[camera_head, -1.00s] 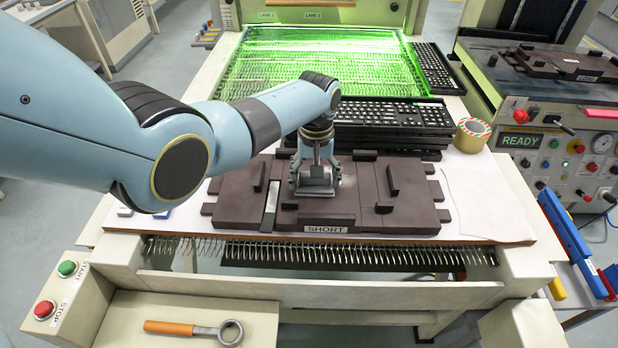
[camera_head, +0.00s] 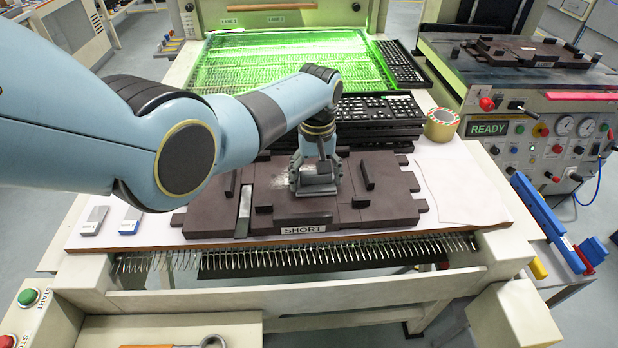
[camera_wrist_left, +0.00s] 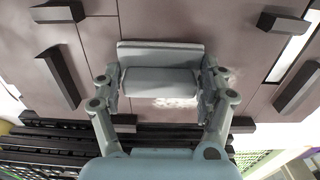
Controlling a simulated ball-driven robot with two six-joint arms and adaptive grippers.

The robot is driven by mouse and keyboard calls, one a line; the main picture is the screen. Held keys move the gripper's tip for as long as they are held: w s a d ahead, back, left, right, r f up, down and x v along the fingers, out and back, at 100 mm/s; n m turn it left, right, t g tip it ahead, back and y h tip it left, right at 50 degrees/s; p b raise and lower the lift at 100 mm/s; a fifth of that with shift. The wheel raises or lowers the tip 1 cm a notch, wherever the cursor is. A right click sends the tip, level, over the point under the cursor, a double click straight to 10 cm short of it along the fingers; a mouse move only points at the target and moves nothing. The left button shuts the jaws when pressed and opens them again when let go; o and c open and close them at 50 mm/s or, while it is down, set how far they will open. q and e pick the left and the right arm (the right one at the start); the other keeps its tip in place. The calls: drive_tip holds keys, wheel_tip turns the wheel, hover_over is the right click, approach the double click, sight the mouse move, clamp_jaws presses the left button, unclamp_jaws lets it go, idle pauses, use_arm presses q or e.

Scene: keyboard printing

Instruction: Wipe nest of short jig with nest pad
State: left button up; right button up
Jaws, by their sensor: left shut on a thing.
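The short jig (camera_head: 390,212) is a dark brown plate with raised black blocks and a SHORT label, lying flat on the table. My left gripper (camera_head: 316,180) is over its middle, shut on the grey nest pad (camera_wrist_left: 160,82). The pad is at the jig's surface; exact contact is hard to tell. A whitish smear (camera_head: 283,181) shows on the jig just left of the pad, and the left wrist view shows white dust (camera_wrist_left: 176,102) beside the pad. My right gripper is not in view.
Stacked black keyboards (camera_head: 378,108) stand behind the jig, with a tape roll (camera_head: 441,124) to their right. A grey block (camera_head: 91,220) and a blue block (camera_head: 130,221) lie left of the jig. A white sheet (camera_head: 462,190) covers the table at right.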

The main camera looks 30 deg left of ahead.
use_arm(q)
drive_tip(key=shift+w+d+b, duration=0.4)
drive_tip(key=shift+w+d, duration=0.2)
drive_tip(key=shift+d, duration=0.3)
drive_tip(key=shift+r, duration=0.1)
wheel_tip(320, 180, up, 8)
drive_tip(key=p, duration=0.8)
drive_tip(key=shift+r, duration=0.1)
